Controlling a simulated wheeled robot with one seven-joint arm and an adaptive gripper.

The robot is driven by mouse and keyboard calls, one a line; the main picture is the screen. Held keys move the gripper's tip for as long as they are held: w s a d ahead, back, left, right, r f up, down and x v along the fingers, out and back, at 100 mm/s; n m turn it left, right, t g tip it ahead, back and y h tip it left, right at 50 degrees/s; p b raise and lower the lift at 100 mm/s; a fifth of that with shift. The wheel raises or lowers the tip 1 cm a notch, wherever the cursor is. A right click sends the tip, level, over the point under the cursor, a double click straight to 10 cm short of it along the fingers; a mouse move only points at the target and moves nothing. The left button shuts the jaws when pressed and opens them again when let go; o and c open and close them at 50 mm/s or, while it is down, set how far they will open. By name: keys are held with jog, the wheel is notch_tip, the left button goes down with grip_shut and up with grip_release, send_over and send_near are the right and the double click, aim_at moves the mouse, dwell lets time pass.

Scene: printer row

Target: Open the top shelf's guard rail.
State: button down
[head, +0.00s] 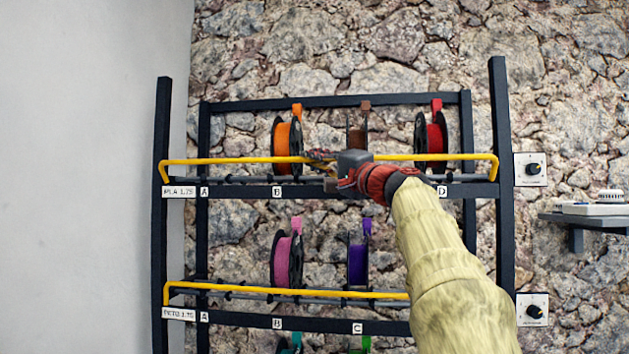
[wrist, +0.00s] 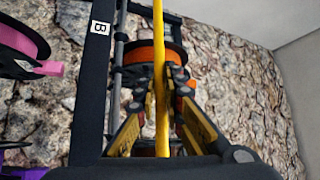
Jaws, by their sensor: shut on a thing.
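The top shelf's yellow guard rail (head: 230,160) runs level across the front of the top row of spools in the head view, with a bent end at each upright. My gripper (head: 314,156) is shut on it near the middle, just right of the orange spool (head: 285,145). In the wrist view the guard rail (wrist: 158,30) passes lengthwise between the two fingers of my gripper (wrist: 161,88). My gripper and wrist hide a short stretch of the rail and part of the shelf front, including any label there.
A brown spool (head: 356,135) and a red spool (head: 432,138) stand behind the rail. The lower shelf has its own yellow rail (head: 290,291), with pink (head: 287,260) and purple (head: 358,263) spools. Dark uprights (head: 503,180) bound the rack. Two knob boxes (head: 532,169) are at the right.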

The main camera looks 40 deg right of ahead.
jog(key=f+n+t+y+b, duration=0.1)
jog(key=n+y, duration=0.2)
jog(key=n, duration=0.1)
jog(key=s+a+f+n+t+y+b, duration=0.1)
jog(key=n+y+b, duration=0.1)
jog(key=n+y, duration=0.1)
jog(key=f+n+t+y+b, duration=0.1)
jog(key=n+y+b, duration=0.1)
jog(key=n, duration=0.2)
jog(key=shift+s+a+f+n+y, duration=0.2)
jog(key=shift+a+f+n+y, duration=0.1)
jog(key=shift+f+y, duration=0.1)
jog(key=shift+f+n+g+y, duration=0.2)
jog(key=shift+f+n+y, duration=0.05)
jog(key=shift+n+y, duration=0.7)
jog(key=shift+f+n+g+y, duration=0.2)
jog(key=shift+n+y, duration=0.65)
jog(key=shift+n, duration=0.2)
jog(key=shift+f+n+g+y, duration=0.2)
jog(key=shift+f+n+y, duration=0.05)
jog(key=shift+n+y, duration=0.7)
jog(key=shift+s+a+n+y, duration=0.1)
jog(key=shift+n+y, duration=0.25)
jog(key=shift+n, duration=0.1)
jog(key=c, duration=1.9)
grip_release()
jog(key=v, duration=1.2)
